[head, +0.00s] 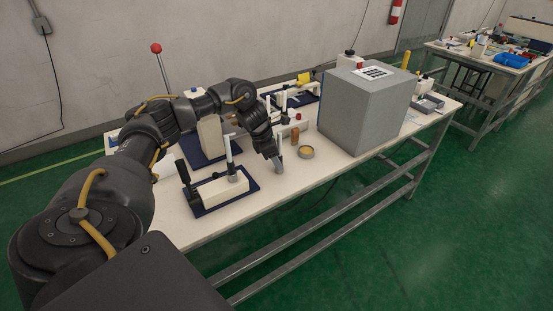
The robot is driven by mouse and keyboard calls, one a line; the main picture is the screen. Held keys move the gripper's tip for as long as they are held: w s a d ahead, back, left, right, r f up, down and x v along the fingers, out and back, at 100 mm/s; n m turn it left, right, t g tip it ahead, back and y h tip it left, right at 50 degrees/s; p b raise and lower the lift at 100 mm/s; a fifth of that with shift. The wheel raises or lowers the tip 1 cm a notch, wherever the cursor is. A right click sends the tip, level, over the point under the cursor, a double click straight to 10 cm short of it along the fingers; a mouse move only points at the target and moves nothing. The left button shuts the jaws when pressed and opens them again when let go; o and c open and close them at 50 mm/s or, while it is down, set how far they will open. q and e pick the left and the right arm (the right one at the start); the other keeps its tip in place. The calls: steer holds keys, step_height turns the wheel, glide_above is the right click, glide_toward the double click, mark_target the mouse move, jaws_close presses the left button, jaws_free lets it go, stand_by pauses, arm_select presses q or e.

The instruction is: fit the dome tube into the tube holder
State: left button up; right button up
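My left arm reaches in from the left over the worktable (270,195), and its gripper (278,164) points down just left of a small round dish. A greyish piece shows at the gripper's tip; I cannot tell whether it is the fingers or a held tube. I cannot make out for sure which part is the dome tube or the tube holder. A white upright tube (229,150) stands on a pale fixture (215,190) with a dark blue base, left of the gripper. More white upright tubes (284,101) stand behind the gripper. My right gripper is not in view.
A large grey box (365,110) stands right of the gripper. The small round dish (306,152) and a brown block (295,135) lie between them. Another blue-based fixture (205,160) stands partly behind my arm. The table's front strip near the gripper is clear.

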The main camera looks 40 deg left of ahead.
arm_select(q)
steer(key=v, duration=1)
steer(key=shift+r, duration=0.35)
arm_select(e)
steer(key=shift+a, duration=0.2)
arm_select(q)
steer(key=shift+s+a, duration=0.1)
steer(key=shift+s, duration=0.05)
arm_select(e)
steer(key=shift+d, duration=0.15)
